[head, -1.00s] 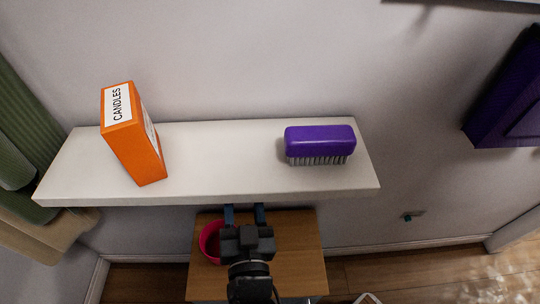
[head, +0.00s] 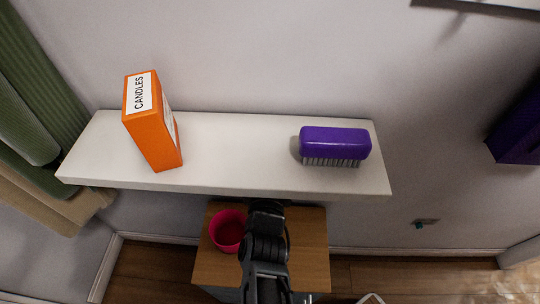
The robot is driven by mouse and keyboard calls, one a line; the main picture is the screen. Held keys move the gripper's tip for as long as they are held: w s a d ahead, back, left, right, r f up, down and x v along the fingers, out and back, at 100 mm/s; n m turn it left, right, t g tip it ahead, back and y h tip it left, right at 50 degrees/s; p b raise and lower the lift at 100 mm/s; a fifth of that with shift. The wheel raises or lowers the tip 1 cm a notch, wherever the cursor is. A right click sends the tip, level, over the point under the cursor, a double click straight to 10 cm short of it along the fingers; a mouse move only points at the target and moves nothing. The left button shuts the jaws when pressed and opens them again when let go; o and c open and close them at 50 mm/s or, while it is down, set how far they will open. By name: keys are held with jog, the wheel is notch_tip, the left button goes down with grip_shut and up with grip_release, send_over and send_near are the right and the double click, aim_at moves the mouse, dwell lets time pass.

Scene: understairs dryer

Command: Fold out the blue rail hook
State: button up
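A small teal-blue piece (head: 419,225) sits on a short grey mount low on the wall, right of the shelf. It is the only small blue fitting in view; it is too small to tell whether it is the rail hook or how it is folded. My gripper (head: 265,208) is at the lower middle, above the wooden surface and just in front of the white shelf's front edge. It is well left of the teal-blue piece and apart from it. My gripper's fingers are hidden by its own dark body, so their opening does not show.
The white shelf (head: 230,183) holds an orange candle box (head: 150,135) and a purple brush (head: 335,142). A pink cup (head: 228,230) stands on the wooden surface (head: 308,250), left of my gripper. Green cloth (head: 25,110) hangs at left. The wall between shelf and teal-blue piece is bare.

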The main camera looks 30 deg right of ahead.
grip_shut()
dwell(0.4)
